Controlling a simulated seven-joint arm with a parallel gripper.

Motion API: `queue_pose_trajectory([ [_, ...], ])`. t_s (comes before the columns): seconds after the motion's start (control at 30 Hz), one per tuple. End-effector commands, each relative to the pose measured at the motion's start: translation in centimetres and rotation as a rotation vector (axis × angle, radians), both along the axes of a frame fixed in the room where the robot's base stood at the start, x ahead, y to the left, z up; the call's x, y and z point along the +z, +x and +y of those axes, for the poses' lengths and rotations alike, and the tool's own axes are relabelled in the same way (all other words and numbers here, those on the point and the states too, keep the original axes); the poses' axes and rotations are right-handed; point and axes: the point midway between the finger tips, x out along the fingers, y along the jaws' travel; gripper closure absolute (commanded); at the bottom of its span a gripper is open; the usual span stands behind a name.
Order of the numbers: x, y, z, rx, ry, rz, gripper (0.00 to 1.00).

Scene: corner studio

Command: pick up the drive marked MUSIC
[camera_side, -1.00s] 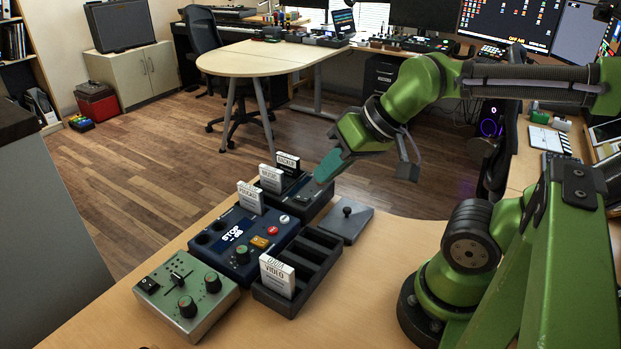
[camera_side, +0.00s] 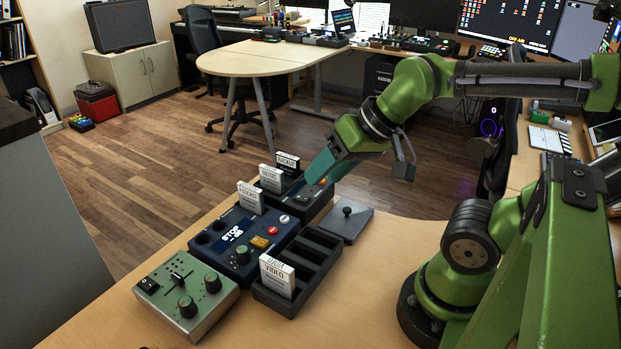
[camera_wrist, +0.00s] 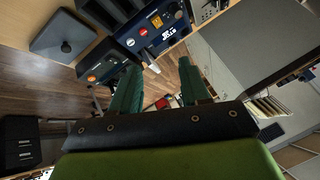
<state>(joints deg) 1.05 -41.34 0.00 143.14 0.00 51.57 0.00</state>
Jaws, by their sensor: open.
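The white drive marked MUSIC (camera_side: 270,178) stands upright at the left edge of a dark dock (camera_side: 300,206), in the side view. My gripper (camera_side: 312,181) is just right of the MUSIC drive, above the dock, tilted down to the left. In the wrist view my gripper (camera_wrist: 158,70) has its teal fingers apart, with no drive clearly held. I cannot pick out the MUSIC drive there.
The blue STOP unit (camera_side: 222,238) lies in front of the dock. A black slotted rack (camera_side: 325,250) holds a white VIDEO drive (camera_side: 277,276). A green control box (camera_side: 165,300) stands front left. A grey plate with a knob (camera_side: 334,224) lies right of the dock. Bare table lies farther right.

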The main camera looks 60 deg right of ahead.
Motion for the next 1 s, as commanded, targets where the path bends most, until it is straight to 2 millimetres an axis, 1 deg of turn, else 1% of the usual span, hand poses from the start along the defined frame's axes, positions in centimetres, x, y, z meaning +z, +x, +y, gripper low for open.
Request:
queue_pose_trajectory([
  [0.07, -0.5, 1.1, -0.8, -0.03, -0.001, 0.042, 0.54],
  [0.13, -0.6, 2.8, -1.9, -0.053, -0.011, 0.081, 0.54],
  [0.27, -0.5, 7.2, -4.8, -0.041, -0.065, 0.146, 0.54],
  [0.3, -0.5, 8.7, -5.9, -0.025, -0.088, 0.16, 0.54],
  [0.4, -0.9, 12.2, -8.6, 0.031, -0.145, 0.194, 0.54],
  [0.5, -1.2, 15.1, -11.0, 0.103, -0.204, 0.213, 0.54],
  [0.6, -1.0, 17.4, -12.7, 0.189, -0.267, 0.208, 0.54],
  [0.63, -0.6, 17.9, -12.9, 0.217, -0.287, 0.199, 0.54],
  [0.7, 0.4, 18.3, -13.0, 0.267, -0.324, 0.178, 0.54],
  [0.77, 0.1, 18.2, -12.9, 0.29, -0.334, 0.182, 0.54],
  [0.87, -1.1, 18.6, -12.9, 0.302, -0.337, 0.184, 0.54],
  [1.0, -3.9, 19.6, -12.9, 0.303, -0.335, 0.187, 0.54],
])
